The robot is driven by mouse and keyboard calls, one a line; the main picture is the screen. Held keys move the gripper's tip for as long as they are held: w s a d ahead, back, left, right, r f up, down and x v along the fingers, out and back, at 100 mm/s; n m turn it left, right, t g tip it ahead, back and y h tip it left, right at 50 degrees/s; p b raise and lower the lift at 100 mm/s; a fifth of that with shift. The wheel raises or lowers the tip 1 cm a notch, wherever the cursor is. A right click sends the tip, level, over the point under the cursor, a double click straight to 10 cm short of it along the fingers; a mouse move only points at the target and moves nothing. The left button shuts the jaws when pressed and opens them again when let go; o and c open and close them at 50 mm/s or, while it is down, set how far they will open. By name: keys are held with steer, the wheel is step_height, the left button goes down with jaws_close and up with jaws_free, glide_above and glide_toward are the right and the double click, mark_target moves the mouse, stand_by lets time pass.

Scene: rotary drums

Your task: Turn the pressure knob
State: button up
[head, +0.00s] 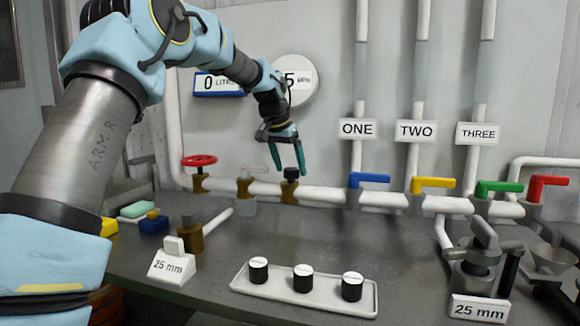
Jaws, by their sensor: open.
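A small black knob (291,174) sits on a brass valve (289,189) on the white pipe along the back wall; I take it to be the pressure knob. My gripper (290,170) points down with its two teal fingers apart. The fingertips show level with the knob's top, one on each side of it in the picture. I cannot tell from this view whether they touch it or stand in front of it. A round white gauge (302,80) on the wall above is partly hidden by my arm; a "5" shows on it.
Left along the pipe are a grey-handled valve (248,172) and a red wheel valve (199,161). Blue (369,180), yellow (433,184), green (498,187) and red (548,183) levers stand to the right. A tray (240,281) with three black-sided, white-topped cylinders lies in front.

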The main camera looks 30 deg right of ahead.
steer(key=shift+d+f, duration=0.1)
steer(key=shift+f, duration=0.25)
steer(key=shift+c, duration=0.4)
steer(key=c, duration=1.3)
steer(key=shift+r, duration=0.1)
steer(key=shift+w+p, duration=0.1)
steer(key=shift+p, duration=0.2)
steer(key=m+g+p, duration=0.1)
steer(key=m+p, duration=0.1)
steer(key=m, duration=0.1)
steer(key=shift+r+h+p, duration=0.15)
steer(key=shift+h+p, duration=0.15)
steer(key=shift+p, duration=0.05)
steer(key=shift+w+m+g+p, duration=0.1)
steer(key=shift+m+g+p, duration=0.6)
steer(key=shift+m+p, duration=0.9)
steer(key=shift+f, duration=0.2)
